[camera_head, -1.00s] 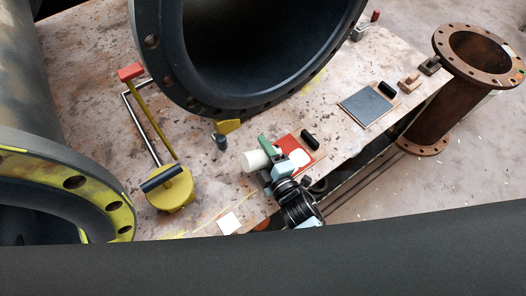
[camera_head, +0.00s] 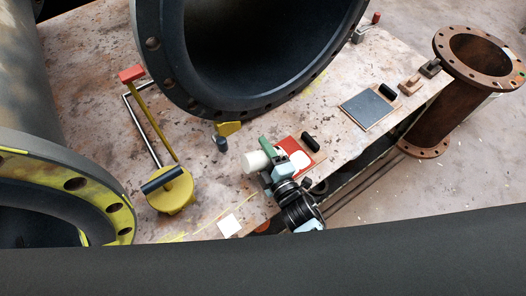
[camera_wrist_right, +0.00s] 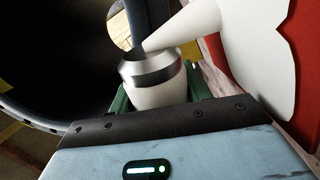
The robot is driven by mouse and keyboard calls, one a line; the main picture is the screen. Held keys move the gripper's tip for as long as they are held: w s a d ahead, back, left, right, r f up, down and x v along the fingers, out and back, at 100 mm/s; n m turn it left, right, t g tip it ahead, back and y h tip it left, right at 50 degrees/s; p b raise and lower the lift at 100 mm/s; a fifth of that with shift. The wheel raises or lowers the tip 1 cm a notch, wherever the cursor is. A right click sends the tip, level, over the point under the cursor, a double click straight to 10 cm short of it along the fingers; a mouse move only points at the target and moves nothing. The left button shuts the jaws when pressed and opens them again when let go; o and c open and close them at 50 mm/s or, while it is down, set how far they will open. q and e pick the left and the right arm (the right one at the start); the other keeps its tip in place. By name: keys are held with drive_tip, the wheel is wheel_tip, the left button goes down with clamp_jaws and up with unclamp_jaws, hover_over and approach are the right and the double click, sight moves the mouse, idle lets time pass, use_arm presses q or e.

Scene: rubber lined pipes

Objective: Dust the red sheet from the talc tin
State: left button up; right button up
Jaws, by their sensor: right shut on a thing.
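The talc tin (camera_head: 256,161) is a white cylinder. It lies tilted in my right gripper (camera_head: 265,157), whose green fingers are shut around it. In the right wrist view the tin (camera_wrist_right: 160,95) shows a silver rim. A white cone (camera_wrist_right: 200,35) runs from its mouth and widens into a white patch over the red sheet (camera_wrist_right: 307,75). In the head view the red sheet (camera_head: 313,154) lies on the table beside the gripper, with a white patch (camera_head: 300,161) on it. The gripper partly hides the sheet. My left gripper is not in view.
A large black-lined pipe (camera_head: 174,82) stands close behind the gripper. A yellow round tool with a black handle (camera_head: 172,196) sits at left. A dark grey sheet (camera_head: 367,110) lies further right. The table edge drops off just beyond my right wrist.

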sight(260, 151)
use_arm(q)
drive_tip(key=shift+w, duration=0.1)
use_arm(e)
drive_tip(key=shift+m+t, duration=0.3)
drive_tip(key=shift+m, duration=0.4)
drive_tip(key=a+r, duration=0.1)
drive_tip(key=w+a+r, duration=0.1)
drive_tip(key=a+r, duration=0.1)
drive_tip(key=shift+a, duration=0.2)
drive_tip(key=shift+w+d, duration=0.15)
drive_tip(key=shift+d, duration=0.15)
drive_tip(key=shift+w+d, duration=0.2)
drive_tip(key=shift+d, duration=0.2)
drive_tip(key=shift+w+d+p, duration=0.3)
drive_tip(key=shift+w+d, duration=0.1)
drive_tip(key=shift+d, duration=0.3)
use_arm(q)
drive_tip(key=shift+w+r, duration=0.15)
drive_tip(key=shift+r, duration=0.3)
use_arm(e)
drive_tip(key=shift+w+d+f, duration=0.15)
drive_tip(key=shift+d+f, duration=0.05)
drive_tip(key=shift+d, duration=0.15)
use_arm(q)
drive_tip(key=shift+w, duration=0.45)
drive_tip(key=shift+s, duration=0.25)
use_arm(e)
drive_tip(key=shift+d, duration=0.1)
